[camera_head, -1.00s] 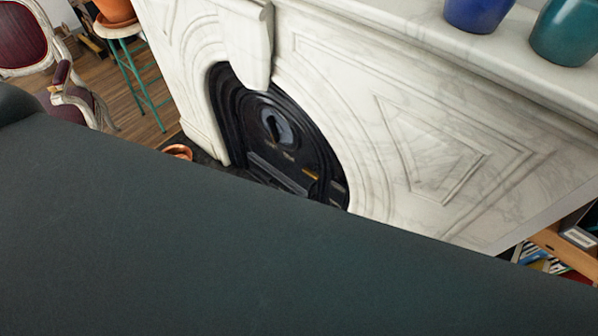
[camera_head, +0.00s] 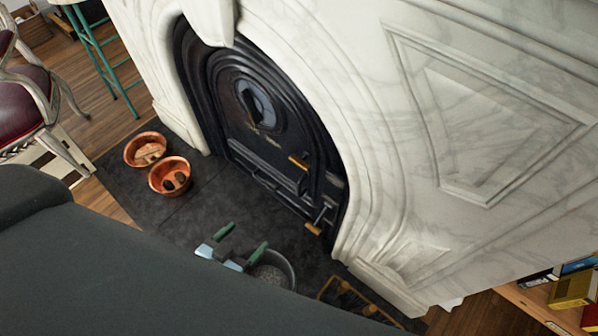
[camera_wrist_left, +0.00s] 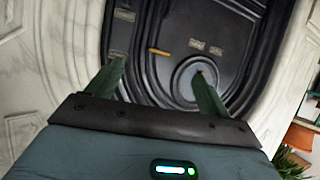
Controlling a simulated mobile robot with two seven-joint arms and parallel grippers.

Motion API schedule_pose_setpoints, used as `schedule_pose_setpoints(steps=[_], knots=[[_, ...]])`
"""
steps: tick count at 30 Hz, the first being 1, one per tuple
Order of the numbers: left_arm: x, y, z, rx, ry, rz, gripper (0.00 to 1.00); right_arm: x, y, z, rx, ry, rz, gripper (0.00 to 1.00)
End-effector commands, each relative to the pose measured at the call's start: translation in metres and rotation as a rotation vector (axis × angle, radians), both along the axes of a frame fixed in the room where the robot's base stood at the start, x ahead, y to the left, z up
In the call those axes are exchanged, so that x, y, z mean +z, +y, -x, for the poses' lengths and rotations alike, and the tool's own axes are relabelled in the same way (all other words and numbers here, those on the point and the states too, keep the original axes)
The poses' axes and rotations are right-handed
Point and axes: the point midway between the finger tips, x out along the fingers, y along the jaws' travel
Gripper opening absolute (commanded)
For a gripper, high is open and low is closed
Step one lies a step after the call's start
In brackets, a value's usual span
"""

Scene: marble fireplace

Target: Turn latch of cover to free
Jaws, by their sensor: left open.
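The black fireplace cover (camera_head: 232,130) sits in the marble arch, with a round grey-blue fitting (camera_head: 256,104) in its upper part. A brass-coloured handle piece (camera_head: 298,162) sticks out at its right side, and a second brass-tipped piece (camera_head: 313,229) is lower down near the hearth. I cannot tell which one is the latch. My left gripper (camera_head: 241,241), with green fingers, is open and empty over the hearth, apart from the cover. In the left wrist view its fingers (camera_wrist_left: 160,66) point toward the cover, where one brass piece (camera_wrist_left: 159,52) shows between them. My right gripper is out of view.
Two copper bowls (camera_head: 169,176) stand on the dark hearth slab (camera_head: 190,215) at the left. A grey round container (camera_head: 274,266) is beside my left gripper, and a brass-coloured frame (camera_head: 345,296) is to its right. The marble surround (camera_head: 480,110) flanks the cover.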

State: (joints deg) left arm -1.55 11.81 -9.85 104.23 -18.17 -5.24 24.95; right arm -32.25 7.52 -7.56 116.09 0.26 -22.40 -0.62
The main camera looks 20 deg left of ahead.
Motion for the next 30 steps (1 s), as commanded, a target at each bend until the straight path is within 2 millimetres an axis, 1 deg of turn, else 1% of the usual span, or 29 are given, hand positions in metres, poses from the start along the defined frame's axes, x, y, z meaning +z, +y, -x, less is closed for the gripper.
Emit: schedule_pose_setpoints(steps=[1,9,11,15,18,21,24,27,30], knots=[[-0.015,0.0,-0.013,-0.006,-0.028,0.006,0.8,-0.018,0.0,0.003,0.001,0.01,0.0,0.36],[-0.034,-0.001,-0.088,-0.046,-0.194,0.039,0.8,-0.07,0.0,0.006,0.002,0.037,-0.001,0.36],[-0.039,-0.001,-0.104,-0.057,-0.228,0.047,0.8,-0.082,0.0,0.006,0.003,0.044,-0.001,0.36],[-0.049,-0.003,-0.141,-0.089,-0.303,0.064,0.8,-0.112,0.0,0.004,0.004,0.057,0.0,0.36],[-0.055,-0.005,-0.163,-0.112,-0.35,0.076,0.8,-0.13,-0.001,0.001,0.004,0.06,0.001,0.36],[-0.06,-0.006,-0.181,-0.131,-0.385,0.084,0.8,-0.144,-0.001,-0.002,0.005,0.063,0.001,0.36],[-0.062,-0.007,-0.194,-0.148,-0.411,0.091,0.8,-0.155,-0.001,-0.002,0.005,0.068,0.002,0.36],[-0.061,-0.007,-0.201,-0.157,-0.426,0.094,0.8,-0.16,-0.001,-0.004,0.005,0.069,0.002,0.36],[-0.06,-0.008,-0.204,-0.161,-0.432,0.096,0.8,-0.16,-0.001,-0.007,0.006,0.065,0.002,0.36]])
